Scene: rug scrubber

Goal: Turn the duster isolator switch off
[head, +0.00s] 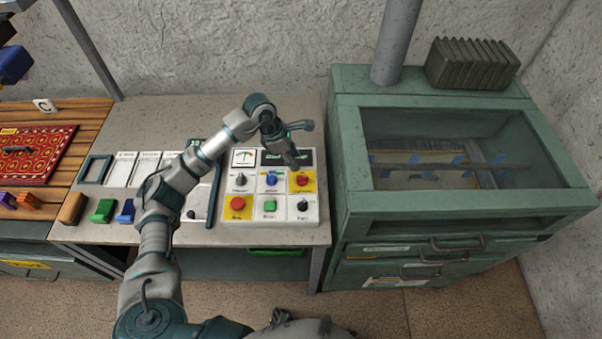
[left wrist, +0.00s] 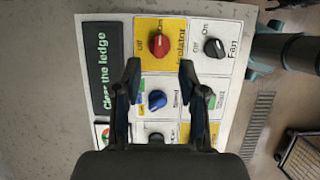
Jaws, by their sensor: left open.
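The isolator switch is a red rotary knob (head: 302,180) on a yellow tile of the white control panel (head: 226,217). In the left wrist view the red knob (left wrist: 158,43) lies just beyond the fingertips, with "Off" and "On" lettered beside it. Its pointer mark appears to face "On". My left gripper (head: 293,158) is over the panel's upper right part. In the left wrist view the left gripper (left wrist: 159,70) is open and empty, its fingers apart on either side of the knob's line. My right gripper is not in view.
A blue knob (left wrist: 156,99) and a black fan knob (left wrist: 214,47) sit close to the isolator. A red button (head: 237,203) and green button (head: 270,206) are on the lower row. A green glass-topped cabinet (head: 350,210) stands right of the bench.

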